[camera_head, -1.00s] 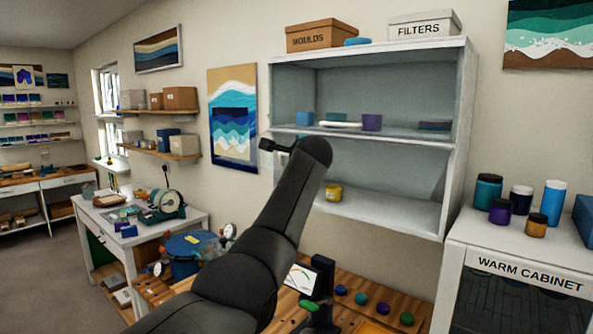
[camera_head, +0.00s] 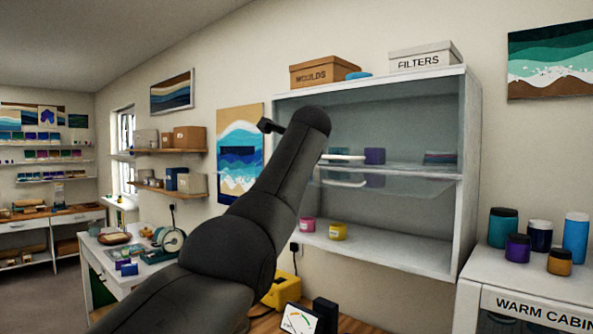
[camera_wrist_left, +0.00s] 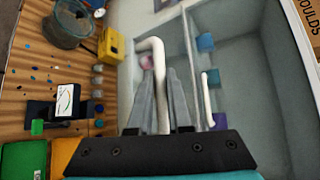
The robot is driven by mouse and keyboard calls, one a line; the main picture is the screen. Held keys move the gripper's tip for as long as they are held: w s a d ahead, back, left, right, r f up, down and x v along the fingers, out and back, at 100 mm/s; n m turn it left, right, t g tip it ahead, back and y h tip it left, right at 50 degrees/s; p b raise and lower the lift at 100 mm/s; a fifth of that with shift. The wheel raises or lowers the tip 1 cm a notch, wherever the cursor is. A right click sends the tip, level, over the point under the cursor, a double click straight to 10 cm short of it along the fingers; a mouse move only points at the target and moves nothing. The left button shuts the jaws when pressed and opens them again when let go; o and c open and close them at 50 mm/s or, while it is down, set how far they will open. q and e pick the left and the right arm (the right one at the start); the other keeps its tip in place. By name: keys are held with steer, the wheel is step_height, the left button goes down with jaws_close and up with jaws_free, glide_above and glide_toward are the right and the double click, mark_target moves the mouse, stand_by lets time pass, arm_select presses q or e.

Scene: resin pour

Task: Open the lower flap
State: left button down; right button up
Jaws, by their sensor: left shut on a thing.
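The white wall cabinet (camera_head: 469,170) has an upper and a lower compartment. Below its middle shelf a pale, see-through pane (camera_head: 420,185), seemingly the lower flap, shows as a slanted band with faint reflections. In the left wrist view my left gripper (camera_wrist_left: 160,75) is shut on a white bar handle (camera_wrist_left: 157,52), whose bent end sticks out past the fingers. A second white handle (camera_wrist_left: 207,98) is apart from the fingers, to their right; it also shows at shelf height in the head view (camera_head: 343,157). In the head view my forearm hides the left gripper. My right gripper is out of view.
A pink jar (camera_head: 307,225) and a yellow jar (camera_head: 338,232) stand in the lower compartment. A moulds box (camera_head: 325,72) and a filters box (camera_head: 425,57) sit on top. The warm cabinet (camera_head: 535,308) with several jars stands at right.

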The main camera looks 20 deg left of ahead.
arm_select(q)
steer(key=shift+w+d, duration=0.1)
steer(key=shift+d, duration=0.1)
steer(key=c, duration=1.2)
jaws_free()
steer(key=shift+w, duration=0.1)
steer(key=shift+o, duration=0.9)
steer(key=shift+w+f, duration=0.1)
steer(key=shift+w, duration=0.05)
steer(key=shift+o, duration=0.9)
steer(key=shift+a, duration=0.1)
steer(key=shift+s+d+b, duration=0.25)
steer(key=shift+s+b, duration=0.25)
steer(key=shift+b, duration=0.1)
steer(key=b+v, duration=0.7)
steer(key=v, duration=0.7)
steer(key=shift+s+r, duration=0.25)
steer(key=shift+r, duration=0.05)
